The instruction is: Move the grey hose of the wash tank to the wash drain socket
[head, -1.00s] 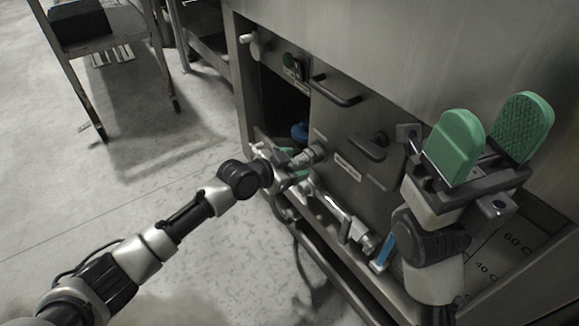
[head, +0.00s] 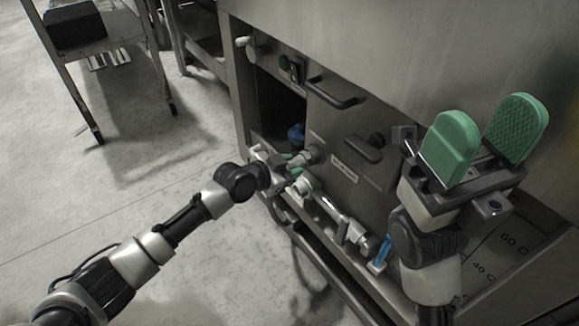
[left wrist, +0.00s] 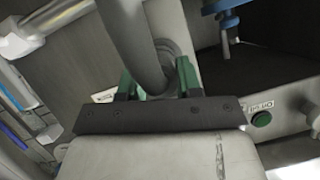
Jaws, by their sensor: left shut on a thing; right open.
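My left gripper (head: 283,170) is low at the front of the machine, beside a stub fitting (head: 312,154) on its panel. In the left wrist view its green fingers (left wrist: 155,82) are shut on the grey hose (left wrist: 128,32). The hose runs up out of that view, and a round collar (left wrist: 172,50) shows behind it. I cannot tell whether the hose end sits in the collar or is apart from it. My right gripper (head: 484,138) is open and empty, raised at the right with green pads. I cannot read which socket is the wash drain.
A steel pipe (head: 335,213) with a pale end lies along the machine's lower ledge. A bar handle (head: 335,95) and a dark handle (head: 365,148) stick out from the panel. The floor at left is clear before a trolley (head: 62,62).

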